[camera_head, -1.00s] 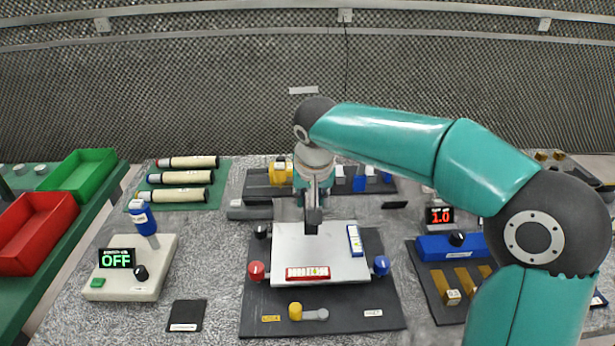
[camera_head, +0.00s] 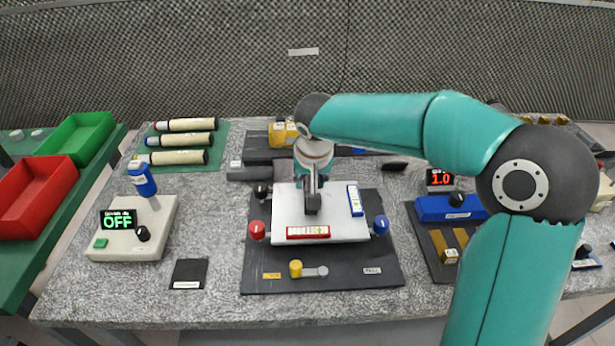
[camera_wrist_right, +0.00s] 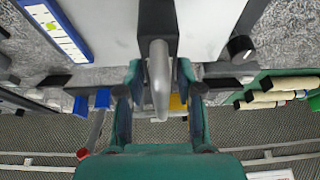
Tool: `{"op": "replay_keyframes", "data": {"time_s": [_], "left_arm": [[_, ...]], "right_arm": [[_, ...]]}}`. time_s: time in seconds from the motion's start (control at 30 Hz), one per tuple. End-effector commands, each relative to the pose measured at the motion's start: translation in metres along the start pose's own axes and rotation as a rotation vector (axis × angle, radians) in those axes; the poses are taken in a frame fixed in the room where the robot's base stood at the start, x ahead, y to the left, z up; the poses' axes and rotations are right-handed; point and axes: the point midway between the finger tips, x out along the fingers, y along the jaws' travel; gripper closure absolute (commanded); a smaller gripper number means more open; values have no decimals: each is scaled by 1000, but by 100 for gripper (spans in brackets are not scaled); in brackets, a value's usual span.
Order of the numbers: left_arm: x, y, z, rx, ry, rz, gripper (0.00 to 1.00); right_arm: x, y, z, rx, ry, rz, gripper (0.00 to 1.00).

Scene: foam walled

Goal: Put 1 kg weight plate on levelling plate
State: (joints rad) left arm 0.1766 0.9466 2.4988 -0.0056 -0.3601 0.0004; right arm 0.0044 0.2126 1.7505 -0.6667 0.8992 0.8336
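The levelling plate (camera_head: 335,228) is a white square on a dark base, with a red vial along its front edge and a blue vial at its right. My right gripper (camera_head: 312,185) is above its back-left part. It is shut on a dark weight with a grey handle, which I take for the 1 kg weight plate (camera_head: 312,204). In the right wrist view the handle (camera_wrist_right: 160,85) stands between my fingers (camera_wrist_right: 160,70) and the dark body is beyond it. I cannot tell whether the weight touches the plate. My left gripper is not in view.
Red (camera_head: 257,230), blue (camera_head: 380,225) and black (camera_head: 262,190) knobs surround the plate. A yellow-headed part (camera_head: 296,268) lies in front. A controller reading OFF (camera_head: 130,230) is left, a blue block (camera_head: 448,207) right. A dark rack (camera_head: 258,156) is behind.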

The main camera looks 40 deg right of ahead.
Motion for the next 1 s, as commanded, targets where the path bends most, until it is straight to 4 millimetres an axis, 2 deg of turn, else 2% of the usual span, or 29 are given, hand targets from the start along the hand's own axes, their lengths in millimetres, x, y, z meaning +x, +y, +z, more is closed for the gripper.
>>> {"op": "replay_keyframes", "data": {"time_s": [0.03,0.07,0.47,0.67,1.0], "left_arm": [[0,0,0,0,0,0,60],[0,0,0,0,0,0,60],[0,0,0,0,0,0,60],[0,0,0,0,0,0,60],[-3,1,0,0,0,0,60]], "right_arm": [[0,0,0,0,0,0,51],[0,0,0,0,0,0,46],[-5,-1,-1,0,3,-1,46],[-32,-1,-1,1,5,-4,46],[-98,-1,-1,-1,3,-4,46]]}}
